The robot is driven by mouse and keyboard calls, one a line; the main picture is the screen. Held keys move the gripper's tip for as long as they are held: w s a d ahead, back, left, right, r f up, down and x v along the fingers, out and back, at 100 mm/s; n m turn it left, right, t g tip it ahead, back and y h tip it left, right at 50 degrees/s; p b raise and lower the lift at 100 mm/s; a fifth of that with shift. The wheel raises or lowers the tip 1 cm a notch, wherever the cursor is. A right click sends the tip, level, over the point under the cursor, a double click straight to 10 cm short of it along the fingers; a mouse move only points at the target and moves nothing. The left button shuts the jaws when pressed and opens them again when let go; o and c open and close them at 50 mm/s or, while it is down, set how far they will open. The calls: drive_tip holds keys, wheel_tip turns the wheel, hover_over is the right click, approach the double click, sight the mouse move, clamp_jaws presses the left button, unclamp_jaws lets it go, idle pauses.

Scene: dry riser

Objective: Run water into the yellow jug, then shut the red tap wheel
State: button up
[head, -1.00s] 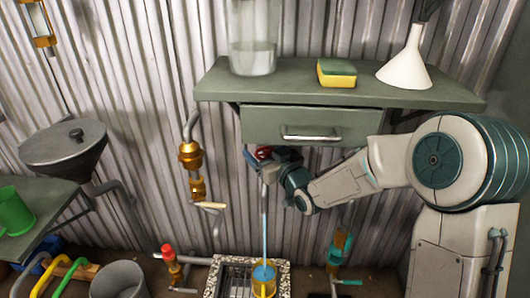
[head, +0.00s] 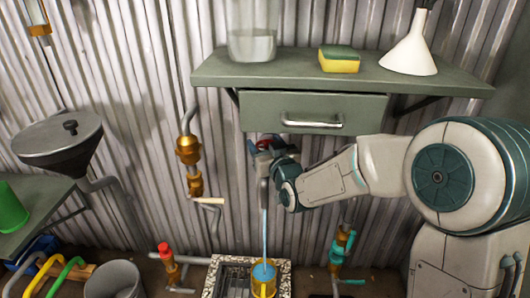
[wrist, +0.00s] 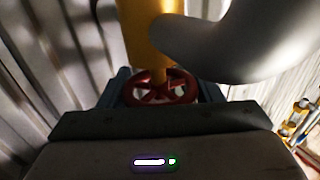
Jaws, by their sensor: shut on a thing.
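The yellow jug (head: 264,284) stands on the drain grate below the tap, with blue water at its top. A stream of water (head: 265,232) runs down into it from the grey spout (head: 263,191). The red tap wheel (wrist: 160,88) shows in the wrist view between my gripper's fingers, below a yellow tap body (wrist: 148,40). My gripper (head: 262,147) is shut on the wheel, under the drawer. In the head view the wheel is mostly hidden by my gripper.
A grey shelf (head: 300,70) with a drawer (head: 312,113) hangs just above my gripper, holding a glass jar, a sponge (head: 340,60) and a white funnel (head: 409,52). Other pipes with valves stand left and right of the drain (head: 221,280). A grey bucket (head: 112,281) is at lower left.

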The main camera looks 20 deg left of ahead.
drive_tip(key=m+t+h+b, duration=0.1)
drive_tip(key=m+h+b, duration=0.1)
drive_tip(key=h, duration=0.1)
drive_tip(key=shift+f+t, duration=0.2)
drive_tip(key=shift+t, duration=0.2)
drive_tip(key=m+t+h, duration=0.1)
drive_tip(key=m+h, duration=0.1)
drive_tip(key=shift+r+h, duration=0.15)
drive_tip(key=shift+h, duration=0.25)
drive_tip(key=m+h+p, duration=0.1)
drive_tip(key=h, duration=0.1)
drive_tip(key=m+t+h+p, duration=0.1)
drive_tip(key=h, duration=0.1)
drive_tip(key=shift+d+r+m, duration=0.15)
drive_tip(key=shift+m, duration=0.25)
drive_tip(key=shift+w+d+m+h+p, duration=0.15)
drive_tip(key=shift+m+h+p, duration=0.6)
drive_tip(key=shift+h, duration=0.65)
drive_tip(key=shift+m+h, duration=0.3)
drive_tip(key=shift+m, duration=0.05)
drive_tip(key=o, duration=1)
